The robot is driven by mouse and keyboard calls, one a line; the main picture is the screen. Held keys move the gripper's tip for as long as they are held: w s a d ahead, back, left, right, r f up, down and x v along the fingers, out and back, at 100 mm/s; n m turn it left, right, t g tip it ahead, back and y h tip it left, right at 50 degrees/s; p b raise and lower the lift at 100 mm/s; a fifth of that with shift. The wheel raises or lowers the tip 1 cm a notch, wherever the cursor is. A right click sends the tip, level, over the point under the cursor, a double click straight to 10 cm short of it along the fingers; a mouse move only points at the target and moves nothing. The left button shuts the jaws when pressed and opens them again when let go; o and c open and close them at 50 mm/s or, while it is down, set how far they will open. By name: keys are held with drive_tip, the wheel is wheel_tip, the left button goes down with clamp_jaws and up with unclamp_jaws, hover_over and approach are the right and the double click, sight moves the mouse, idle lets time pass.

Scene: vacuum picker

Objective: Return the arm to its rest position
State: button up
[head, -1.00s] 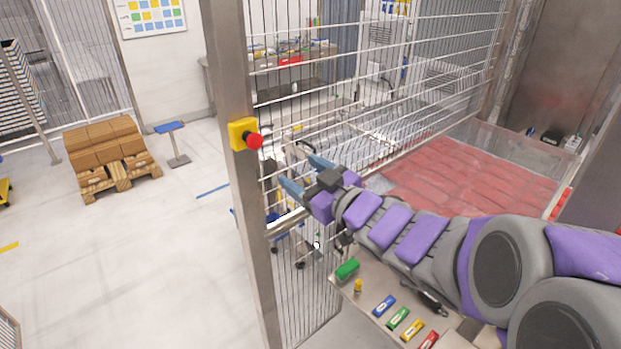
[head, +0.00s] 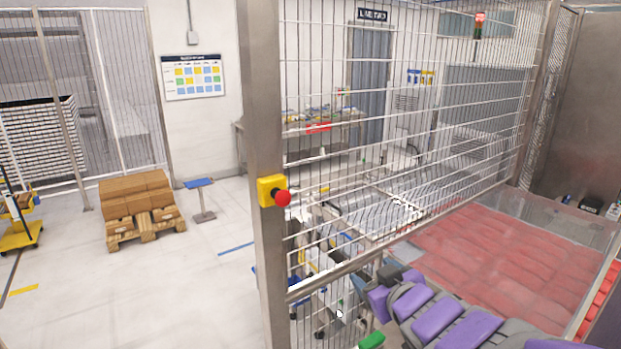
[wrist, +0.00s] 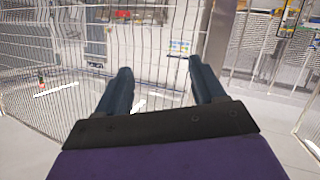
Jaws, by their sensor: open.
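My gripper (wrist: 158,92) shows in the wrist view with its two dark blue fingers spread apart and nothing between them. It points toward the wire mesh fence. In the head view my purple and grey arm runs along the lower right edge, in front of the fence. The fingers are hardly visible there, at the lower edge of the mesh.
A steel post (head: 262,150) carries a yellow and red emergency stop button (head: 273,191). Wire mesh (head: 400,130) stands close to my arm. A pallet of brown boxes (head: 140,205) stands left on open floor.

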drive_tip(key=s+d+f+m+g+h+b, duration=0.2)
drive_tip(key=s+d+f+g+h+b, duration=0.15)
drive_tip(key=s+f, duration=0.35)
drive_tip(key=s+d+f+m+g+h+b, duration=0.2)
drive_tip(key=s+d+f+m+g, duration=0.15)
drive_tip(key=s+f, duration=0.4)
drive_tip(key=s+a+f+g+y+b, duration=0.1)
drive_tip(key=s+a+f+g+b, duration=0.1)
drive_tip(key=s, duration=0.7)
drive_tip(key=s+a+f+g+y+b, duration=0.1)
drive_tip(key=s+a+f+g+b, duration=0.2)
drive_tip(key=s+f+g, duration=0.3)
drive_tip(key=s+a+f, duration=0.1)
drive_tip(key=s+f, duration=0.1)
drive_tip(key=s, duration=0.2)
drive_tip(key=shift+s+a+g, duration=0.2)
drive_tip(key=shift+a+g, duration=0.05)
drive_tip(key=shift+g, duration=0.05)
drive_tip(key=shift+s+r+m, duration=0.1)
drive_tip(key=shift+s+m, duration=0.05)
drive_tip(key=shift+m, duration=0.1)
drive_tip(key=shift+c, duration=0.3)
